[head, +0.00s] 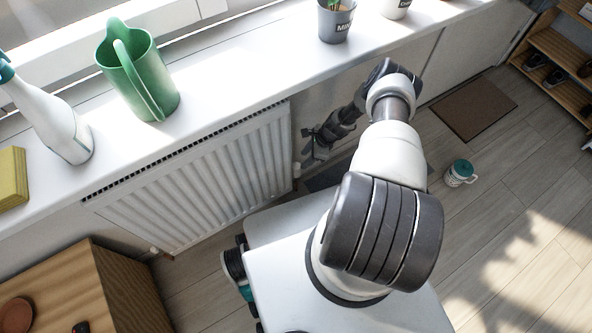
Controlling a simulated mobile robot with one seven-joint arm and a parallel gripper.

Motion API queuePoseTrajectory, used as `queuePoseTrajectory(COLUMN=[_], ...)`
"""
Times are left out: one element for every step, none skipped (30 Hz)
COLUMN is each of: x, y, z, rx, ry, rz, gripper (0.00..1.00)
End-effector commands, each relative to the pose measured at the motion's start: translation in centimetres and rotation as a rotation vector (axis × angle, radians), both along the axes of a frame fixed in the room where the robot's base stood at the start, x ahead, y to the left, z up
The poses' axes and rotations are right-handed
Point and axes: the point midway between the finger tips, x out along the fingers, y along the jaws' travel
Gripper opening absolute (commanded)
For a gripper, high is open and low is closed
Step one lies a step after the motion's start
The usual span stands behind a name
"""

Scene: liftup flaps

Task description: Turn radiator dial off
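The white ribbed radiator (200,178) hangs under the windowsill, left of my arm. A small white knob-like part (297,169) sits at its right end and looks like the dial; its marks are too small to read. My gripper (311,157) is dark and small in the view, just right of the radiator's end. It is close above and beside the dial in the picture. I cannot tell whether it touches the dial or how far its fingers are apart.
The white windowsill (235,62) overhangs the radiator and holds a green watering can (160,88), a spray bottle (55,125), yellow sponges or cloths (12,178) and pots (335,22). A wooden cabinet (95,290) stands lower left. A mug (460,173) stands on the floor at right.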

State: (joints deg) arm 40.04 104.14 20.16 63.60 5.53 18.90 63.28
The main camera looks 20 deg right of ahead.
Motion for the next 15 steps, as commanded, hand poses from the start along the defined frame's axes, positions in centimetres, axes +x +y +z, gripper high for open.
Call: queuePoseTrajectory(x=[0.2,0.3,0.5,0.6,0.6,0.8,0.9,1.0,1.1,1.2,1.3,1.4,1.5,1.5,1.6], y=[0.5,0.7,1.0,1.2,1.5,1.8,1.9,2.1,2.4,2.6,2.7,2.8,3.0,3.1,3.2], z=[-1.9,-2.5,-3.4,-4.0,-4.6,-5.3,-5.8,-6.3,-6.9,-7.4,-7.7,-8.2,-8.4,-8.7,-8.9], rx=[0.0,0.0,0.0,0.0,0.001,0.0,-0.001,-0.001,0.0,0.0,0.0,-0.002,-0.002,-0.001,0.0], ry=[0.001,0.0,-0.001,0.0,0.0,-0.001,-0.002,-0.001,0.0,0.0,0.0,-0.001,-0.001,-0.001,-0.001], rz=[0.001,0.002,0.002,0.001,0.001,0.002,0.001,0.001,0.001,0.001,0.001,0.001,0.001,0.001,0.0], gripper=[0.4,0.4,0.4,0.4,0.4,0.4,0.4,0.4,0.4,0.4,0.4,0.4,0.4,0.4,0.4])
